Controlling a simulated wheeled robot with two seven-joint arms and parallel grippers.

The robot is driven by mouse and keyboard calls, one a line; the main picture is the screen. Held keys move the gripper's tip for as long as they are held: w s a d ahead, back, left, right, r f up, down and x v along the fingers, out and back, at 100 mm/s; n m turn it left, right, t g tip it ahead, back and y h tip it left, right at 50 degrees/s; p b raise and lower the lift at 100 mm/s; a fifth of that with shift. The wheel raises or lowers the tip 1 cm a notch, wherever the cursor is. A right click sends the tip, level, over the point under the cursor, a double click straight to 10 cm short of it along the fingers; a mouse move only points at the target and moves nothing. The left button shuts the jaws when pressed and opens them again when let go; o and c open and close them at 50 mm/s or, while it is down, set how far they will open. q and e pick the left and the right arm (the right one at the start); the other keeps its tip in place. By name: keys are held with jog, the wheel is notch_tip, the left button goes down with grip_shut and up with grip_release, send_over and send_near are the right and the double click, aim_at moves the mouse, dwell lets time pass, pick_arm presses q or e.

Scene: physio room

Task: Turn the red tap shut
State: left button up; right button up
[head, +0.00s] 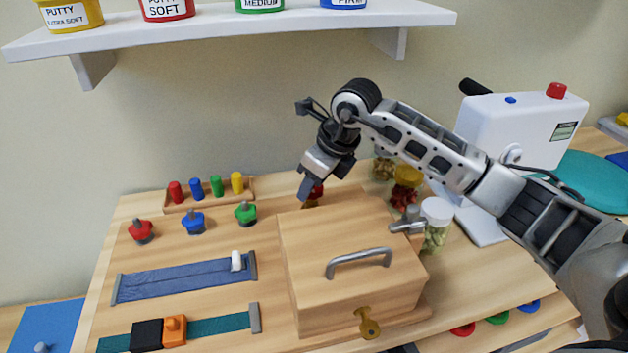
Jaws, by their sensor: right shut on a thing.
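The red tap (316,193) stands on the wooden board just behind the wooden box. Only a little of its red handle and some brass-coloured body below show. My right gripper (306,191) reaches down to it from above and is shut on the red handle. The fingers hide much of the handle, so its exact angle cannot be told. My left gripper is not in view.
The wooden box (325,233) with a grey handle stands close in front of the tap. Jars (437,225) stand to its right. Coloured pegs (217,185) and star knobs (193,223) are left. A white shelf (230,27) hangs above.

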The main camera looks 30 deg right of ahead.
jog(key=o, duration=1)
jog(key=shift+r, duration=0.1)
jog(key=v, duration=1.5)
jog(key=shift+s+d+r, duration=0.1)
jog(key=shift+d+r, duration=0.05)
jog(key=shift+r, duration=0.25)
